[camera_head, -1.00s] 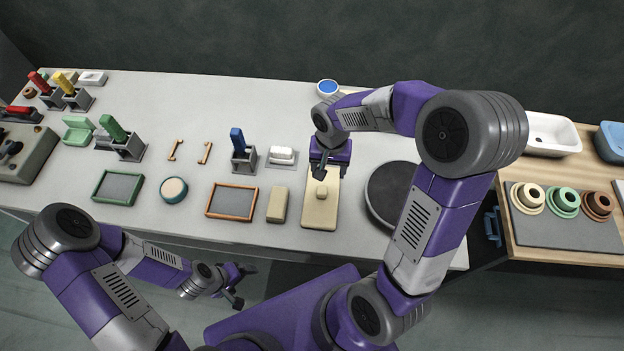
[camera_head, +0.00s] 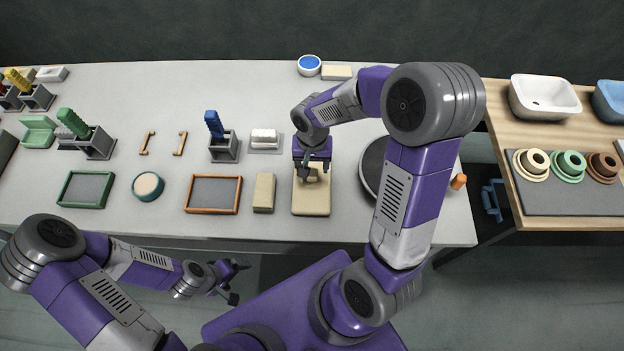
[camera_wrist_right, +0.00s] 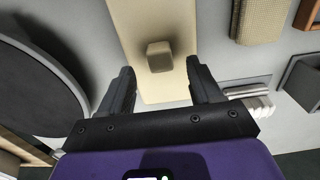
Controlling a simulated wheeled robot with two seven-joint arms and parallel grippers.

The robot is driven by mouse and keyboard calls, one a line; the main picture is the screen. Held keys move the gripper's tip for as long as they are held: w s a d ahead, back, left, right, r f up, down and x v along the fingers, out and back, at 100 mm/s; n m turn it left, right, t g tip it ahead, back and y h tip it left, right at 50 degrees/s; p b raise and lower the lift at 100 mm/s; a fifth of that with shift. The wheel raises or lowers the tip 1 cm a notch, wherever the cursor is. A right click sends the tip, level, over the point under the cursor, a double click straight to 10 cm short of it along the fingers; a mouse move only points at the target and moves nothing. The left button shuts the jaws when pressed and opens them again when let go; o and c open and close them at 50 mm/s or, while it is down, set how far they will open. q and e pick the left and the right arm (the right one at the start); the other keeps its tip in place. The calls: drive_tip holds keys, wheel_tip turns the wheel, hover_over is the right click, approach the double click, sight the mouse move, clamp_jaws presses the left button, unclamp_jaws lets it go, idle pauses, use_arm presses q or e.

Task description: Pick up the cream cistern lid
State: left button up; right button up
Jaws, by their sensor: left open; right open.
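The cream cistern lid (camera_head: 311,203) is a flat rectangular plate with a small block-like knob on top, lying on the grey-white table. In the right wrist view the lid (camera_wrist_right: 168,20) runs toward the top and its knob (camera_wrist_right: 160,57) shows between the fingertips. My right gripper (camera_head: 316,172) is open over the lid's far half, at the knob. In the wrist view its two fingers (camera_wrist_right: 160,70) stand on either side of the knob, with gaps visible. Contact cannot be told. My left gripper (camera_head: 236,283) is open and empty in front of the table edge.
A cream textured block (camera_head: 264,193) lies left of the lid, with an orange-framed slate (camera_head: 213,194) beyond it. A dark round disc (camera_head: 373,165) is close on the right. A white brush (camera_head: 264,137) and a grey holder with a blue handle (camera_head: 223,147) stand behind left.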

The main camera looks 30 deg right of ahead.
sight(312, 177)
wheel_tip(312, 177, down, 3)
drive_tip(key=shift+r+b, duration=0.1)
drive_tip(key=shift+b, duration=0.2)
clamp_jaws()
idle(1.2)
